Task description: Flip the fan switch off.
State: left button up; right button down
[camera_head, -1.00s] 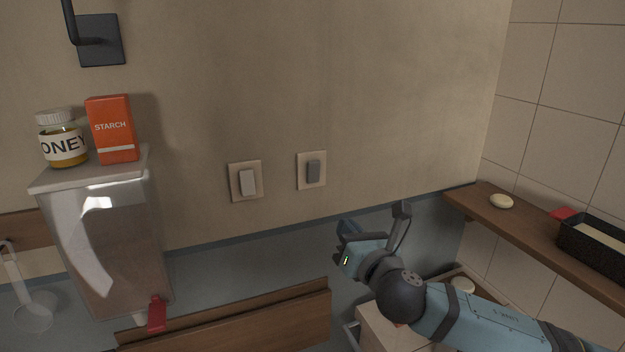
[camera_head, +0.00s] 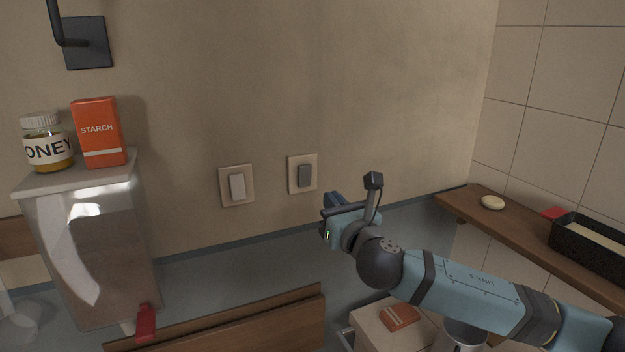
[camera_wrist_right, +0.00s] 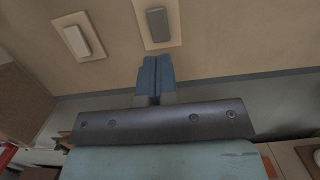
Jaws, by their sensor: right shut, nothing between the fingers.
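Two wall switches sit side by side on the beige wall, and I cannot tell which one is the fan switch. The left switch (camera_head: 237,187) has a white rocker and the right switch (camera_head: 304,175) a grey rocker, each on a beige plate. In the right wrist view the white switch (camera_wrist_right: 78,40) is at upper left and the grey switch (camera_wrist_right: 158,24) at top centre. My right gripper (camera_head: 329,203) is shut and empty, just below and right of the grey switch. Its closed fingers (camera_wrist_right: 155,76) point toward the grey switch, apart from it. My left gripper is out of view.
A clear dispenser (camera_head: 85,245) with a red tap holds a honey jar (camera_head: 47,145) and a starch box (camera_head: 99,132) at left. A wooden shelf (camera_head: 470,203) with a black tray (camera_head: 590,245) is at right. The wall around the switches is clear.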

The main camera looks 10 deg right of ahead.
aim_at(309, 166)
jog(key=b+x, duration=0.2)
jog(key=x, duration=0.8)
jog(key=shift+r, duration=0.2)
jog(key=shift+w+d+r+p, duration=0.15)
jog(key=shift+r+p, duration=0.5)
jog(key=shift+p, duration=0.55)
jog(key=shift+f+b, duration=0.2)
jog(key=shift+b, duration=0.1)
jog(key=shift+r+p, duration=0.4)
jog(key=shift+p, duration=0.25)
jog(key=shift+f, duration=0.2)
